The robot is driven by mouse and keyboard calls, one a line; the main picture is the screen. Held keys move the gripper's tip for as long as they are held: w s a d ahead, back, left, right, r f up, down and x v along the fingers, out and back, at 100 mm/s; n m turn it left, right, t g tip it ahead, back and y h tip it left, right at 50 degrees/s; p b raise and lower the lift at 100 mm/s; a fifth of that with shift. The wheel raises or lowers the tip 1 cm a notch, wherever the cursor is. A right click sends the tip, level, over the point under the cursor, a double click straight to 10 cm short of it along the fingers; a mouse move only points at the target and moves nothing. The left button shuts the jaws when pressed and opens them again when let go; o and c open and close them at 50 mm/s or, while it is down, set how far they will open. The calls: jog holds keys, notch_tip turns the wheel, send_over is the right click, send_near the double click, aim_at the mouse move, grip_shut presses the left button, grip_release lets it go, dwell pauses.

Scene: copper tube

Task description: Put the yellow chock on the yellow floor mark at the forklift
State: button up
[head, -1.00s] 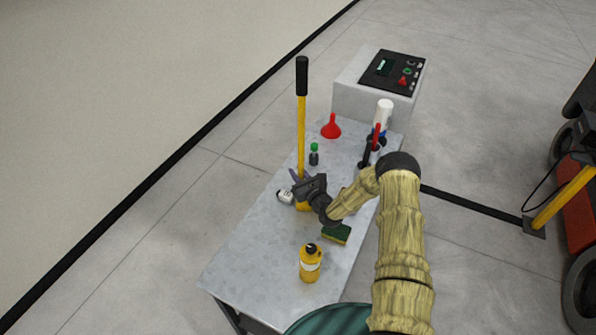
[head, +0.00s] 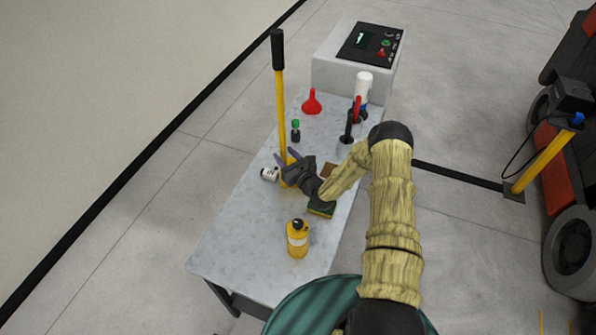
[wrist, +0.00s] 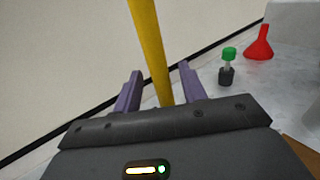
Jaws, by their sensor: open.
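The yellow chock shows as a tall yellow handle (head: 281,105) with a black grip, standing upright on the table. Its low yellow foot is mostly hidden behind my gripper. My gripper (head: 286,157) is open at the lower part of the handle. In the wrist view, the yellow handle (wrist: 150,50) rises between the two spread purple fingers (wrist: 159,76), with gaps on both sides. The red and black forklift (head: 568,240) stands at the right edge. Thin yellow lines of the floor mark (head: 541,322) show at the bottom right, partly cut off.
A control box (head: 335,75) stands behind. Floor between table and forklift is mostly clear.

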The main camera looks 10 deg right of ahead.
jog(key=b+v, duration=0.2)
jog(key=v, duration=0.6)
jog(key=shift+s, duration=0.25)
jog(key=shift+w+d, duration=0.1)
jog(key=shift+d, duration=0.05)
